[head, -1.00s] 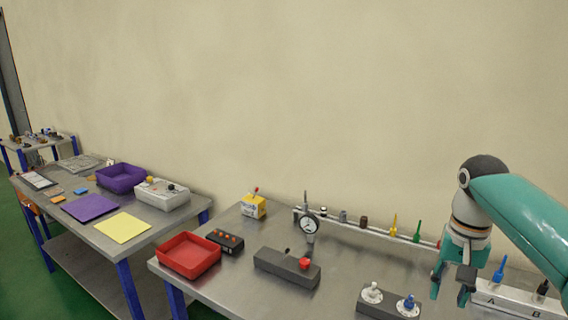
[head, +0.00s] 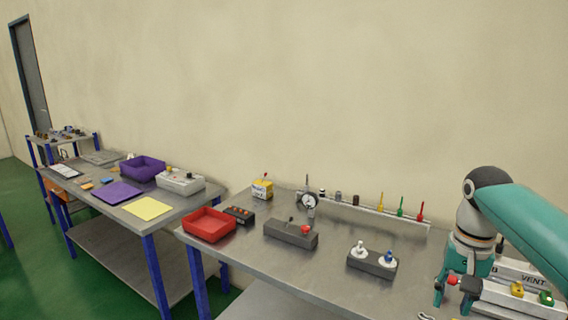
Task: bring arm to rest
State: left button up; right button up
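My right gripper (head: 453,302) hangs at the lower right of the head view, pointing down, with its fingers apart. A small red knob (head: 452,280) shows between the fingers; I cannot tell whether it touches them. The green arm link comes in from the right edge. My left gripper is not in view.
A white block with "B" and "VENT" labels (head: 497,291) and yellow and green knobs lies right of the gripper. The metal table (head: 330,260) bears a grey block with two valves (head: 372,264), a dark block (head: 290,234), a dial gauge (head: 308,201) and a red tray (head: 208,225).

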jog(key=w+a+f+n+y, duration=0.15)
jog(key=a+f, duration=0.35)
jog(key=f, duration=0.8)
jog(key=w+a+f+n+y, duration=0.15)
jog(key=a+f, duration=0.35)
jog(key=f, duration=0.7)
jog(key=s+a+f, duration=0.6)
jog(key=s+f, duration=0.5)
jog(key=f, duration=0.3)
jog(key=s+a+f, duration=0.1)
jog(key=s+f, duration=0.1)
jog(key=s, duration=0.4)
jog(key=s+a+f, duration=0.1)
jog(key=s+f, duration=0.1)
jog(key=s, duration=0.4)
jog(key=shift+a+f+n+y, duration=0.15)
jog(key=shift+a+n+y, duration=0.15)
jog(key=shift+a+y, duration=0.1)
jog(key=shift+w, duration=0.1)
